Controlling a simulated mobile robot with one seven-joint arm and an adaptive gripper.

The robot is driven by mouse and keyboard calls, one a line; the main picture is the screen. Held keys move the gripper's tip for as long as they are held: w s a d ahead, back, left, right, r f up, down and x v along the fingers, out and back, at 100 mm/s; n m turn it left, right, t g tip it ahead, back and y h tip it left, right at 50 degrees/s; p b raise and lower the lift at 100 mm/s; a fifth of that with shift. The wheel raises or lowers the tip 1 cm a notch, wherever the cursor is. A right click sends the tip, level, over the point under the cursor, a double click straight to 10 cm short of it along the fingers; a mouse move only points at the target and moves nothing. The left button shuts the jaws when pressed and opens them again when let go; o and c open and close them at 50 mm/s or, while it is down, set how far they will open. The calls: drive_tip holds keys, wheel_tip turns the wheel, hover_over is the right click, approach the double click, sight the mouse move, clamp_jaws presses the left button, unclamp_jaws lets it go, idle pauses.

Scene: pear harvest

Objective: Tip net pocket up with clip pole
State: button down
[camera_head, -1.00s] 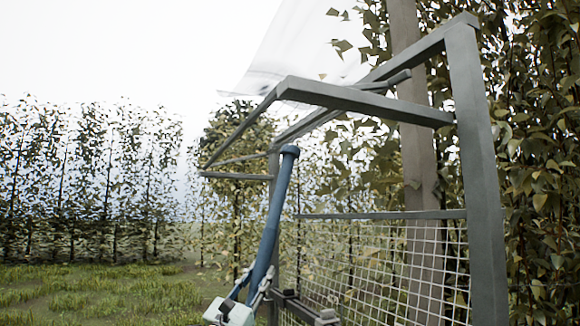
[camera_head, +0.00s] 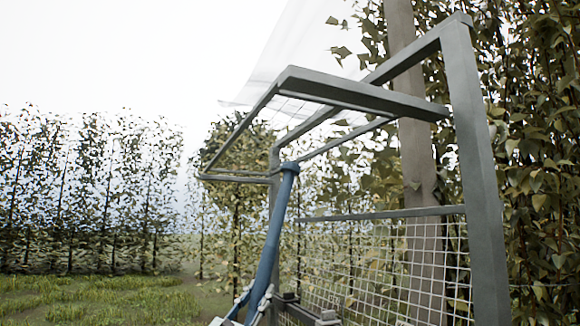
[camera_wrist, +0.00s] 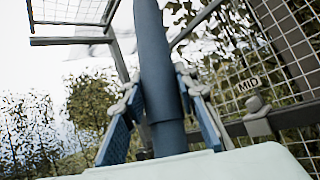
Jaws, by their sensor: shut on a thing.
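A blue pole (camera_head: 272,240), seemingly the clip pole, stands steep, leaning slightly right at its top. My gripper (camera_head: 248,300) is shut around its lower part and partly cut off at the picture's bottom. In the wrist view my gripper's fingers (camera_wrist: 155,118) flank the pole (camera_wrist: 158,65). The pole's capped top meets the underside rod of a tilted grey frame (camera_head: 365,96) in the head view; I cannot tell whether they are clipped together. White mesh shows inside this frame, which may be the net pocket. Mesh also shows at the wrist view's top left.
A grey upright post (camera_head: 475,170) and a lower wire mesh panel (camera_head: 385,260) stand right of the pole. A translucent sheet (camera_head: 310,45) hangs above. Leafy rows stand behind; grass (camera_head: 95,298) is open at left.

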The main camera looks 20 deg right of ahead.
drive_tip(key=shift+f+b, duration=2.3)
drive_tip(key=shift+f, duration=1.05)
drive_tip(key=a+f, duration=0.3)
drive_tip(key=a, duration=0.9)
